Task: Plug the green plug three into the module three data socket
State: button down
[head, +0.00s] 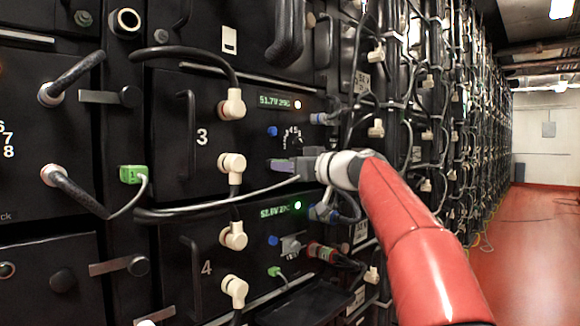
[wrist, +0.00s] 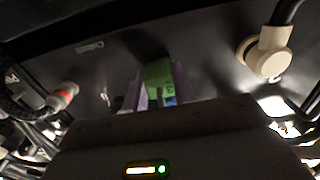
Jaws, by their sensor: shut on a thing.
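My gripper (head: 283,166) is at the right part of module three's black front panel (head: 205,180), below its dial. In the wrist view my gripper's purple fingers (wrist: 160,90) are shut on a green plug (wrist: 158,72), whose far end points to the dark panel. The head view hides this plug behind the fingers. The module three data socket is not visible, and I cannot tell whether the plug touches or enters it. Another green plug (head: 133,174) with a pale cable sits at the left edge of module three.
Cream power connectors (head: 232,163) with black cables stand out left of my gripper. A grey cable (head: 215,203) runs below toward my gripper. Module four (head: 205,260) below has its own small green plug (head: 274,271). Racks with cables fill the right; the red floor (head: 530,230) is clear.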

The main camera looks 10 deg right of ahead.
jog(key=shift+w+a, duration=0.15)
jog(key=c, duration=1.1)
grip_release()
jog(key=shift+o, duration=0.2)
